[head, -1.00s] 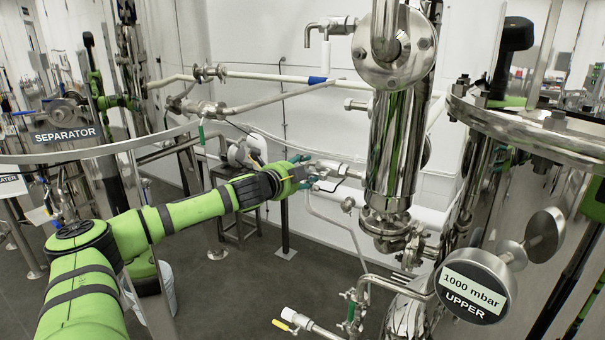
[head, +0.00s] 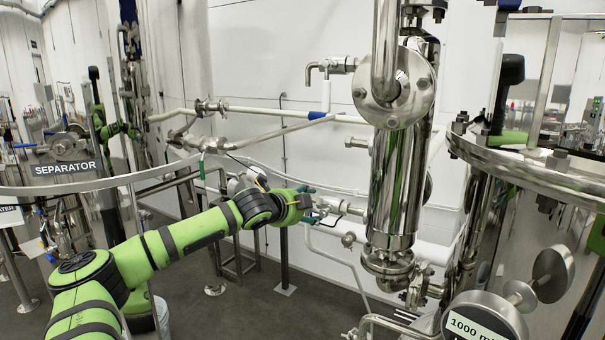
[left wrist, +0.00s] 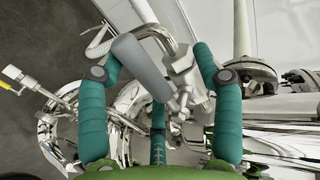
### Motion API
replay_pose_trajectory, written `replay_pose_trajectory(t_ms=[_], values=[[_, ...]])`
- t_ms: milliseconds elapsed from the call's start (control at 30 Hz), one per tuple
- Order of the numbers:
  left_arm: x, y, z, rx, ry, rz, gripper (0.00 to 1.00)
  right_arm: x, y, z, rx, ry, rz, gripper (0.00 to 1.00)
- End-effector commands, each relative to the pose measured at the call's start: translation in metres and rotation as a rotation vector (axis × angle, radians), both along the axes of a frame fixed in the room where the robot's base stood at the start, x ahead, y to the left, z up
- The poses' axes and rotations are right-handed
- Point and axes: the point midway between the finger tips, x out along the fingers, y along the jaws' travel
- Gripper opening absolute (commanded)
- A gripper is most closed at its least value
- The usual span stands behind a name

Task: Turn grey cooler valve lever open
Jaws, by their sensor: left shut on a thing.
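The grey cooler valve lever (left wrist: 140,68) lies at a slant between the teal fingers of my left gripper (left wrist: 150,75) in the left wrist view. Its metal valve body (left wrist: 181,72) is just to the right of it. The gripper is shut on the lever, with a finger on each side of it and a third finger below. In the head view the left gripper (head: 316,208) is at the end of the green arm, by a thin pipe left of the shiny column. There the fingers are small and the lever cannot be made out. My right gripper is in neither view.
The shiny vertical column (head: 393,185) stands just right of the gripper. A curved rail (head: 75,190) crosses the left, near the SEPARATOR sign (head: 64,168). Pipes run along the wall.

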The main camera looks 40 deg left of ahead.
Motion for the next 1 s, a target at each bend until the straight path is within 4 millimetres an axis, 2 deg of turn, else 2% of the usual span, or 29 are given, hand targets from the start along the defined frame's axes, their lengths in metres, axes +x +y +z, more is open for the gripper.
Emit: replay_pose_trajectory(t_ms=[33, 100, 267, 300, 467, 1000], values=[[-0.003, 0.014, 0.098, 0.029, -0.190, 0.017, 0.52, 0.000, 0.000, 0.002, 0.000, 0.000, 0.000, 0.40], [-0.003, 0.014, 0.099, 0.029, -0.189, 0.015, 0.52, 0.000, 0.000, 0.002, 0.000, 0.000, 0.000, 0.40], [-0.003, 0.014, 0.099, 0.030, -0.189, 0.015, 0.52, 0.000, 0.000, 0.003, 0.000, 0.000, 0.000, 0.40], [0.000, 0.003, 0.011, 0.017, -0.008, 0.001, 0.52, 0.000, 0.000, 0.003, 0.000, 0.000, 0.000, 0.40], [-0.004, 0.002, 0.010, 0.017, -0.009, 0.000, 0.52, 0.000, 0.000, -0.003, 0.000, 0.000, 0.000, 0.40], [-0.040, -0.009, 0.012, 0.012, -0.003, -0.003, 0.52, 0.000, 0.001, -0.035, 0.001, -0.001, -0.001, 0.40]])
